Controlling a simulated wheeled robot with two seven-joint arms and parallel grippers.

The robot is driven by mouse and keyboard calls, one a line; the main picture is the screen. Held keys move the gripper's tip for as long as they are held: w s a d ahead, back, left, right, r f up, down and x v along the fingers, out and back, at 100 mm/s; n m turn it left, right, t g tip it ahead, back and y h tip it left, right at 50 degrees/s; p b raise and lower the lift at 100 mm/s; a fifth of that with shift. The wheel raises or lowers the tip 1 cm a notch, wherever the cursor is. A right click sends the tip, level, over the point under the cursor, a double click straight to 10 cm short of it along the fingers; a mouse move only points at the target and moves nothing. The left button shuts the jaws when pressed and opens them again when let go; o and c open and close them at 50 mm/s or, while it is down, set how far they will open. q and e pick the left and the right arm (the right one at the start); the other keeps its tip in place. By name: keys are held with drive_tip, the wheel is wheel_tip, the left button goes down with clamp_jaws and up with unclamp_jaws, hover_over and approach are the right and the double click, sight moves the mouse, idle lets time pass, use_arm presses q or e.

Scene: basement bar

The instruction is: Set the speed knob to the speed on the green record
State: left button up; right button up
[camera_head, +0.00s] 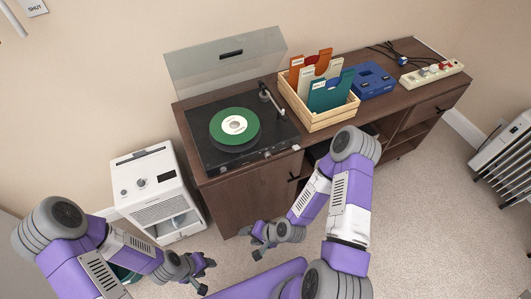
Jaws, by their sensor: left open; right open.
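The green record (219,131) with a pale centre label lies flat on the black record player (205,155), whose clear lid (215,68) stands open. The label's print is too small to read. Small knobs (267,154) sit along the player's front edge; I cannot tell which is the speed knob or how it is set. My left gripper (206,276) is open and empty, low in front of the cabinet, well away from the player. My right gripper (249,243) is open and empty, below the cabinet's front and apart from the knobs.
The player stands on a brown wooden cabinet (238,200). Right of it are a wooden crate (322,119) of record sleeves, a blue device (372,80) and a power strip (431,73). A white appliance (153,186) stands left; a heater (507,150) stands far right.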

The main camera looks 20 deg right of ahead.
drive_tip(key=w+d+r+m+t, duration=0.4)
drive_tip(key=w+r+m+t, duration=0.3)
drive_tip(key=m, duration=0.3)
drive_tip(key=m+t+h+p, duration=0.1)
drive_tip(key=m+t+h, duration=0.55)
drive_tip(key=m, duration=0.45)
approach(269, 157)
drive_tip(key=w, duration=0.8)
drive_tip(key=shift+w+r, duration=0.1)
drive_tip(key=shift+w, duration=0.1)
clamp_jaws()
